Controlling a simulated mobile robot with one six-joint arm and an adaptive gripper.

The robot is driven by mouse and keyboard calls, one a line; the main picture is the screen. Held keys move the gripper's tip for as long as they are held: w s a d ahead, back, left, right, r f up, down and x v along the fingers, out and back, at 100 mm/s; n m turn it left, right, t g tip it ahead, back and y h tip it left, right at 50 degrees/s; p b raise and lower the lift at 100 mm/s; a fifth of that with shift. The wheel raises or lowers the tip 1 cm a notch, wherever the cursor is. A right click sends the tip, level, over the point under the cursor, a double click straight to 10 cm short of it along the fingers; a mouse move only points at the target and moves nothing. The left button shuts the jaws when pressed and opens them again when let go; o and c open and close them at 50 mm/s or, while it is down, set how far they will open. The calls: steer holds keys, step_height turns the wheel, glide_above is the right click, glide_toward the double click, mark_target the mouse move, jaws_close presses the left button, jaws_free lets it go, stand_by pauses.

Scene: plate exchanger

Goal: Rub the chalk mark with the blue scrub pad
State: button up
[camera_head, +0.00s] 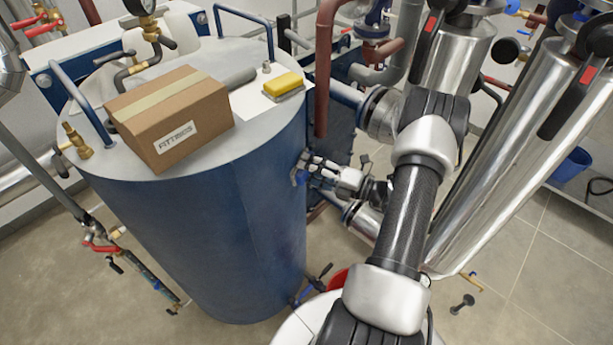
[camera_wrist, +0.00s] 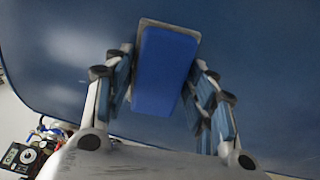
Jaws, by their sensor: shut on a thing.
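My gripper (camera_head: 308,168) is at the right side of the dark blue tank (camera_head: 215,225). In the wrist view my gripper (camera_wrist: 163,92) is shut on the blue scrub pad (camera_wrist: 165,70), which has a grey backing edge. The pad faces the tank's blue wall (camera_wrist: 255,60); I cannot tell whether it touches. Only a small blue bit of the pad shows in the head view (camera_head: 300,177). A blurred pale patch (camera_wrist: 75,42) lies left of the pad in the wrist view; I cannot tell whether it is chalk or glare. No clear chalk mark shows in the head view.
On the tank's top are a cardboard box (camera_head: 172,117), a yellow pad (camera_head: 283,84) on a white sheet, and blue handles (camera_head: 88,104). A brown pipe (camera_head: 324,70) stands close behind my gripper. Steel cylinders (camera_head: 455,60) stand to the right.

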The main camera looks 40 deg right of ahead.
mark_target(288, 182)
steer(key=shift+s+a+r+p, duration=0.1)
steer(key=shift+s+a+p, duration=0.15)
steer(key=shift+a+p, duration=0.5)
steer(key=shift+s+a+p, duration=0.3)
steer(key=shift+s+a, duration=0.05)
steer(key=shift+a, duration=0.4)
steer(key=shift+s+a+p, duration=0.25)
steer(key=shift+s+a, duration=0.1)
steer(key=shift+a, duration=0.4)
steer(key=shift+s+a+p, duration=0.3)
steer(key=shift+s+a, duration=0.05)
steer(key=shift+a, duration=0.4)
steer(key=shift+s, duration=0.15)
steer(key=shift+v, duration=2.9)
steer(key=shift+d, duration=0.1)
steer(key=v, duration=0.3)
